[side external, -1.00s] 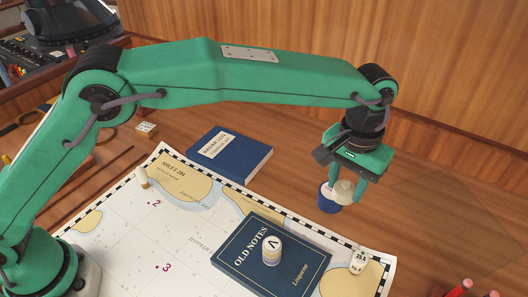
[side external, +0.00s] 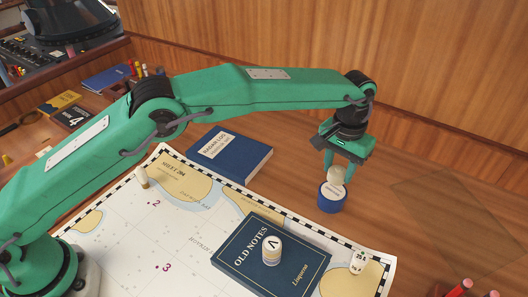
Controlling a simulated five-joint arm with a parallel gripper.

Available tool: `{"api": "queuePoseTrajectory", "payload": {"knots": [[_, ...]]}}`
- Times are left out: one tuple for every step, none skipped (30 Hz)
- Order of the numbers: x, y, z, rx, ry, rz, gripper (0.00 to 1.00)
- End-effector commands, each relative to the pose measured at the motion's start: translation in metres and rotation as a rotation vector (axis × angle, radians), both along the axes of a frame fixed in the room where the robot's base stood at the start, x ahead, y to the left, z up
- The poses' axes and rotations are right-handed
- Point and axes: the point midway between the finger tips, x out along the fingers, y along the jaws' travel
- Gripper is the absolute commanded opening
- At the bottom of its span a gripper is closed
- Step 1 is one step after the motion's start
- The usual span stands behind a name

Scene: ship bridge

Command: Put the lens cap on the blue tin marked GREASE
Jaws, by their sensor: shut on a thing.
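My gripper (side external: 336,170) hangs at the right, fingers pointing down, shut on a small cream rounded piece, which I take to be the lens cap (side external: 336,177). A short round blue tin (side external: 331,203) stands upright on the wooden table just under it. The tin's top carries a pale label whose print is too small to read. The held piece overlaps the far part of the tin's top in this view. I cannot tell whether it touches the tin or hangs just above it.
Left of the tin lie a navy OLD NOTES book (side external: 240,262) with a cream piece marked V (side external: 271,250) on it, a chart (side external: 120,230), and a blue RADAR LOG book (side external: 228,160).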

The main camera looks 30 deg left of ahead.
Motion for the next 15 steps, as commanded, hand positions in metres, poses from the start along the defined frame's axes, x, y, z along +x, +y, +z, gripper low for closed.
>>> {"api": "queuePoseTrajectory", "payload": {"knots": [[0.0,0.0,-0.002,0.0,0.001,0.0,0.18],[0.0,0.0,-0.004,0.001,0.001,0.0,0.18],[0.0,0.0,-0.007,0.001,0.002,0.0,0.18],[0.0,0.0,-0.01,0.001,0.002,0.0,0.18],[-0.001,0.0,-0.013,0.001,0.003,0.0,0.18],[-0.001,0.0,-0.018,0.002,0.003,0.0,0.18],[-0.001,0.0,-0.021,0.001,0.003,0.0,0.18],[-0.001,0.0,-0.025,0.001,0.003,0.0,0.18],[-0.001,0.0,-0.03,0.003,0.004,0.0,0.18],[-0.001,0.0,-0.032,0.002,0.003,0.0,0.18],[-0.001,0.0,-0.035,0.001,0.002,0.0,0.18],[-0.001,0.0,-0.037,0.001,0.001,0.0,0.18],[-0.001,0.0,-0.039,0.0,0.001,0.0,0.18],[-0.001,0.0,-0.039,0.0,0.001,0.0,0.18],[-0.001,0.0,-0.04,0.0,0.0,0.0,0.18]]}}
